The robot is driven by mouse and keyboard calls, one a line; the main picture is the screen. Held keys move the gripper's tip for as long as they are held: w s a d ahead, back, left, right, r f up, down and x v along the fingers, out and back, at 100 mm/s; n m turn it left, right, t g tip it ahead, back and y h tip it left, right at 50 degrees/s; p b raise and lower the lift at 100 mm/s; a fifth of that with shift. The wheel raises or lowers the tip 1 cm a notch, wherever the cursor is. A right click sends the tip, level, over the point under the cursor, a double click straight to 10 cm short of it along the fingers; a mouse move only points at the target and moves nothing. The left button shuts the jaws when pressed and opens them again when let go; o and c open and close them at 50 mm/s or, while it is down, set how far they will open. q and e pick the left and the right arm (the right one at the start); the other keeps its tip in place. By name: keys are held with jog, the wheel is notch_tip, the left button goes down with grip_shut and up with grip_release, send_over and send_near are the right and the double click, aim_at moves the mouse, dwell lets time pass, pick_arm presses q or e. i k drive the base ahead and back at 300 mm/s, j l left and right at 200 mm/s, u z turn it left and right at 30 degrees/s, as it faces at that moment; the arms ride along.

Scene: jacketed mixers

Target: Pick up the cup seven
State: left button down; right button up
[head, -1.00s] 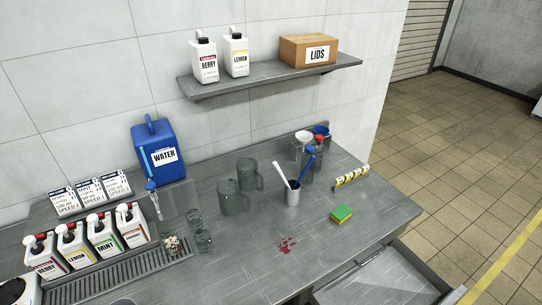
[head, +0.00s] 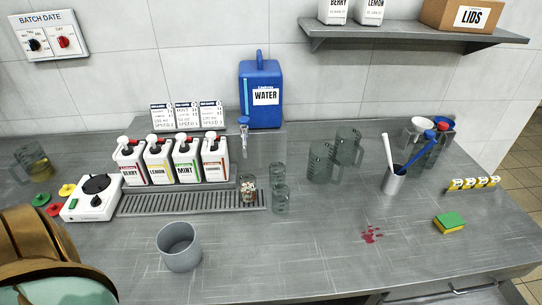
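No cup with a readable seven shows, so I cannot tell which one is cup seven. A grey open cup (head: 180,250) stands upright on the counter at the front left. Two clear glasses (head: 280,200) stand close together right of the drip grate. A small clear glass with brownish bits (head: 248,190) is just left of them. Two clear handled jugs (head: 321,164) stand farther right. Another handled glass (head: 36,165) with yellowish liquid is at the far left. Neither of my grippers is in view.
A white hotplate-like device (head: 90,204), pump bottles (head: 187,160) and a blue water container (head: 262,95) line the left and back. A brown rounded body (head: 35,245) fills the lower left corner. A red spill (head: 372,234) and a sponge (head: 449,222) lie right. The front middle counter is clear.

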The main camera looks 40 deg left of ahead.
aim_at(248, 189)
jog(key=u, duration=1.35)
